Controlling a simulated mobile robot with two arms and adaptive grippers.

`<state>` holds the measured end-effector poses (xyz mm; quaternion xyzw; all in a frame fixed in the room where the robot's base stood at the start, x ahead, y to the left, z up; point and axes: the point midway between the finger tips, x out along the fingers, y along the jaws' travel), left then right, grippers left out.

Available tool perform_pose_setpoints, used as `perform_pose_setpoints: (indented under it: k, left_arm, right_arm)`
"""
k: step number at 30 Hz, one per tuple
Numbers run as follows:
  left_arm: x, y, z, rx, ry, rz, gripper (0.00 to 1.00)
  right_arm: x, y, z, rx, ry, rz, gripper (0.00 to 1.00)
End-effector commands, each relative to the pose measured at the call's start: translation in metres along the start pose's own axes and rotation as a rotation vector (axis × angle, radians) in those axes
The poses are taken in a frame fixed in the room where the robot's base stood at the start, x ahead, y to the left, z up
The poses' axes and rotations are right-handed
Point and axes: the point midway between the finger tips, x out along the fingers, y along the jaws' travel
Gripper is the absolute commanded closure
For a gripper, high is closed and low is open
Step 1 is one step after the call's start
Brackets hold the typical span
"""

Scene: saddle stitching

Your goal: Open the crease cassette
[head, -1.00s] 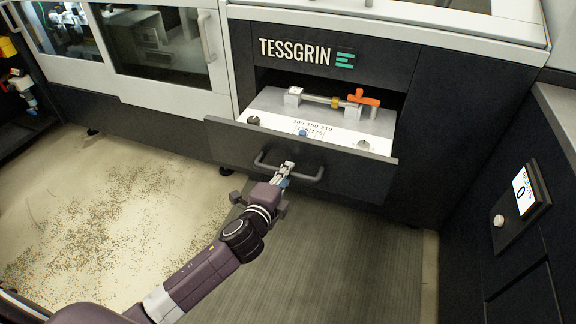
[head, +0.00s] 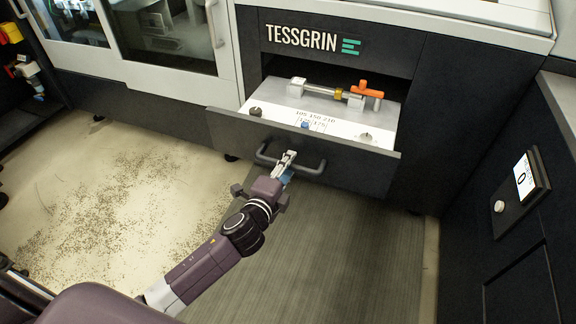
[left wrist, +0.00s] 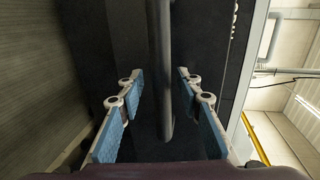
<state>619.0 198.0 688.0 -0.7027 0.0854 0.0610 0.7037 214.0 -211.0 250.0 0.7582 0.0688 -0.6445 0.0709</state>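The crease cassette is a dark drawer (head: 355,166) below the TESSGRIN sign, standing out from its cabinet. Its light top plate (head: 283,107) shows, with knobs, a shaft and an orange lever (head: 367,89). A grey bar handle (head: 312,170) is on its front. My left gripper (head: 288,160) is at the handle. In the left wrist view, the handle bar (left wrist: 160,60) runs between the blue-padded fingers of my left gripper (left wrist: 160,75), with gaps seeming to show on both sides. My right gripper is not in view.
A cabinet with a small display (head: 522,178) and knob stands at the right. Scattered debris (head: 130,175) lies on the pale floor at the left. A grey mat (head: 345,255) covers clear floor in front of the drawer.

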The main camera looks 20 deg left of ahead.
Motion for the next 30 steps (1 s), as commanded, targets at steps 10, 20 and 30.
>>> perform_pose_setpoints:
  k: [10, 20, 30]
  left_arm:
    - [-0.006, -0.001, 0.000, 0.000, 0.000, -0.003, 0.67]
    - [-0.066, 0.001, 0.000, 0.000, 0.001, 0.001, 0.67]
    - [-0.113, 0.000, 0.000, 0.000, 0.000, 0.000, 0.67]
  right_arm:
    - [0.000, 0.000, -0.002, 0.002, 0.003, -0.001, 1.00]
    - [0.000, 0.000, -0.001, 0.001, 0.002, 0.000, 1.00]
    - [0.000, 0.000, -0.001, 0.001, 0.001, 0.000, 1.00]
